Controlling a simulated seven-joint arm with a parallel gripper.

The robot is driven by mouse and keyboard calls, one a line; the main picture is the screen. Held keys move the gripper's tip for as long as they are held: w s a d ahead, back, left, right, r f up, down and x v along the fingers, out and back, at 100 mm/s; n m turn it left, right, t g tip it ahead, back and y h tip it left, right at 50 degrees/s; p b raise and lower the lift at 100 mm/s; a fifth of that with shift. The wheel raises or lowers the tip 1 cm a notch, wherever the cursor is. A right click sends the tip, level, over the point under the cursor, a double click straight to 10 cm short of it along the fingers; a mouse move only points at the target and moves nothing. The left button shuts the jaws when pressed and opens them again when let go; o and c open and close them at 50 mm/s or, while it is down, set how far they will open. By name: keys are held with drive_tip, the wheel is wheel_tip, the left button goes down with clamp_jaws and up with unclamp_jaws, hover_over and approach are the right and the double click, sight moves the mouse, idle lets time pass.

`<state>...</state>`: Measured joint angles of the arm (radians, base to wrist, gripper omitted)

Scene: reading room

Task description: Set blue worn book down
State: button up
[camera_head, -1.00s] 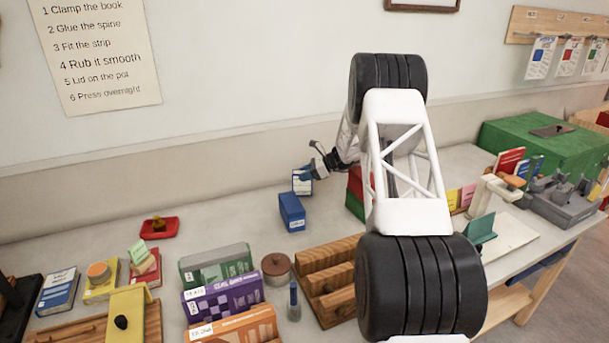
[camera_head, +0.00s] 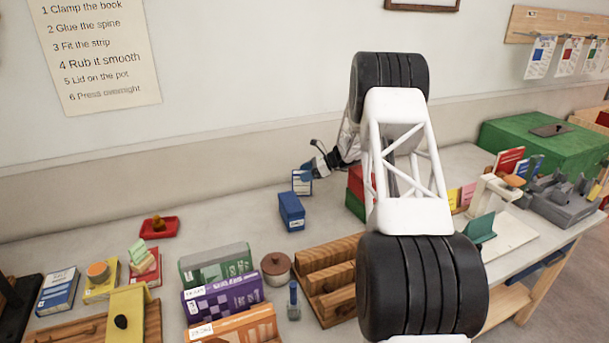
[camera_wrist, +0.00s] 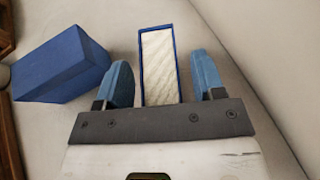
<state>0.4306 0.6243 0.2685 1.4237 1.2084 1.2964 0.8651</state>
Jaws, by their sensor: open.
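The blue worn book (camera_head: 302,183) stands upright on the worktop near the wall, with a blue and white face towards the head view. In the wrist view, the pale page edges of the book (camera_wrist: 159,66) show inside a thin blue cover. My gripper (camera_head: 308,172) is open at the top of the book. In the wrist view, the blue fingers of my gripper (camera_wrist: 162,82) are on either side of the book, with a narrow gap visible on each side.
A blue box (camera_head: 291,211) stands close in front of the book; it also shows in the wrist view (camera_wrist: 62,66), just left of the left finger. Red and green blocks (camera_head: 355,192) are to the right, partly behind my arm. Bare worktop (camera_head: 232,212) lies to the left.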

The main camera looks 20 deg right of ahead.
drive_tip(key=v, duration=1.1)
drive_tip(key=shift+d, duration=0.25)
drive_tip(key=shift+s+a+r, duration=0.1)
drive_tip(key=shift+r, duration=0.1)
drive_tip(key=s+a+r+n+g+h, duration=0.25)
drive_tip(key=s+a+r+n, duration=0.25)
drive_tip(key=s+a+r, duration=0.6)
drive_tip(key=s+a+r+n+g+h, duration=0.25)
drive_tip(key=s+a+r+n, duration=0.4)
drive_tip(key=s+a, duration=0.7)
drive_tip(key=s+a+r+n+t+h, duration=0.15)
drive_tip(key=s+a, duration=0.25)
drive_tip(key=s, duration=0.5)
drive_tip(key=s+a+r+n+g+h, duration=0.1)
drive_tip(key=s+a+r+n+h, duration=0.2)
drive_tip(key=s, duration=0.6)
drive_tip(key=s+a+f+n+t+h, duration=0.1)
drive_tip(key=s+a+f+n, duration=0.1)
drive_tip(key=s, duration=0.7)
drive_tip(key=s+a+f+n+t+h, duration=0.1)
drive_tip(key=s+n, duration=0.3)
drive_tip(key=s, duration=0.6)
drive_tip(key=shift+s+a+f, duration=0.2)
drive_tip(key=shift+a+f, duration=0.2)
drive_tip(key=shift+f, duration=0.1)
drive_tip(key=shift+h, duration=0.25)
